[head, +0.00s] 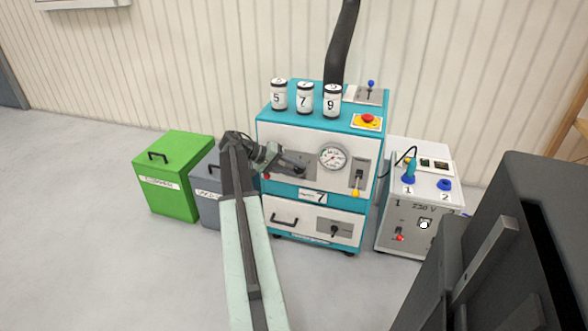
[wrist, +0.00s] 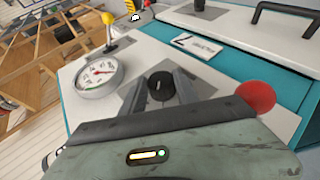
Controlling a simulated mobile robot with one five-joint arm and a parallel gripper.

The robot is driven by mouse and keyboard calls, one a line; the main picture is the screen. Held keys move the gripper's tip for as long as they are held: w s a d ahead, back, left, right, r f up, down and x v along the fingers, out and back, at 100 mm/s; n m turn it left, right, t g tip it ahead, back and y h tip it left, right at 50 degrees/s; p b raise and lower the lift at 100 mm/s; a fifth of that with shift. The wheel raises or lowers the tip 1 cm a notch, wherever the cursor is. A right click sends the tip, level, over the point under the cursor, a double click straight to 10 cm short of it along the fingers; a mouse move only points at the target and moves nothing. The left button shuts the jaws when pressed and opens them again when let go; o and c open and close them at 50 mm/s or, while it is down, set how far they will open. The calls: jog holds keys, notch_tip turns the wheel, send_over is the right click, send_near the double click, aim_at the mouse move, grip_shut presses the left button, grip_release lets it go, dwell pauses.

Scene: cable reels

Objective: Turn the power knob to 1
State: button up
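A round black knob (wrist: 161,86) with a small pale mark sits on a grey plate on the upper white front panel of the teal machine (head: 291,133). Its scale marks cannot be read. My gripper (head: 301,171) is at the left of this panel in the head view and hides the knob there. In the wrist view, my gripper (wrist: 162,80) has its two grey fingers apart, one on each side of the knob. Small gaps seem to show, but contact is hard to judge. Another black knob (head: 334,230) is on the lower panel.
A gauge (head: 333,157) and a yellow-tipped lever (head: 356,192) are right of my gripper. A red ball (wrist: 256,96) is close beside it in the wrist view. Green bin (head: 178,178) and grey bin (head: 208,183) stand left; a 230 V box (head: 399,211) stands right.

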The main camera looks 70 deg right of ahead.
jog(key=o, duration=0.4)
jog(key=p+v, duration=0.4)
jog(key=v, duration=0.3)
jog(key=shift+w+a+r, duration=0.2)
jog(key=shift+w, duration=0.1)
